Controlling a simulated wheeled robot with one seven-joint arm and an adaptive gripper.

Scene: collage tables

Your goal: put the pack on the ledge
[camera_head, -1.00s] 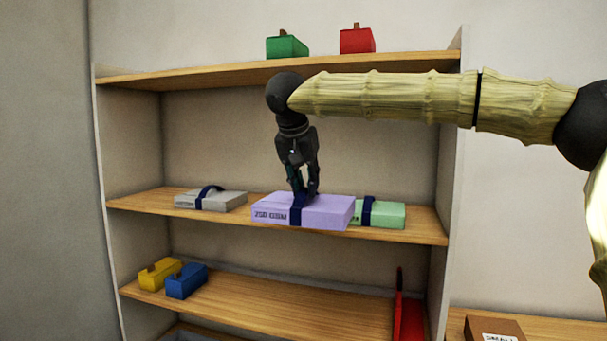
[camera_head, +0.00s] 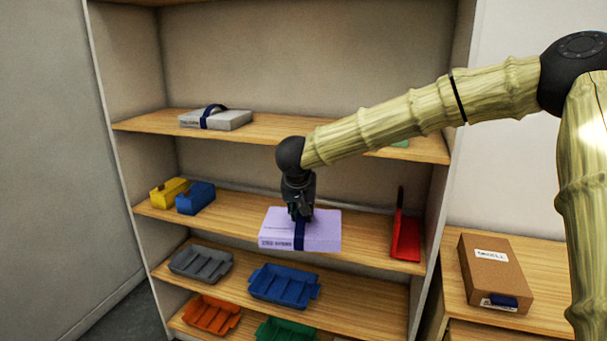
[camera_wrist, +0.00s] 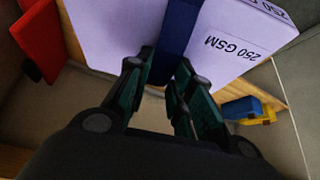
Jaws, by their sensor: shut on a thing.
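The lilac pack (camera_head: 322,230) with a dark blue band shows in the head view, at the middle shelf board (camera_head: 238,217), which may be the ledge. My gripper (camera_head: 300,215) is above the pack and shut on its band. The pack looks level; I cannot tell whether it touches the board or hangs just in front of it. In the wrist view the pack (camera_wrist: 225,40), marked "250 GSM", lies beyond the fingers (camera_wrist: 165,85), which close on the dark blue band (camera_wrist: 182,22).
Yellow (camera_head: 168,192) and blue (camera_head: 196,198) blocks stand left of the pack; a red bookend (camera_head: 405,238) stands right. A grey pack (camera_head: 228,121) lies on the board above. Several trays, including a blue one (camera_head: 285,286), sit below. A brown box (camera_head: 494,272) is at right.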

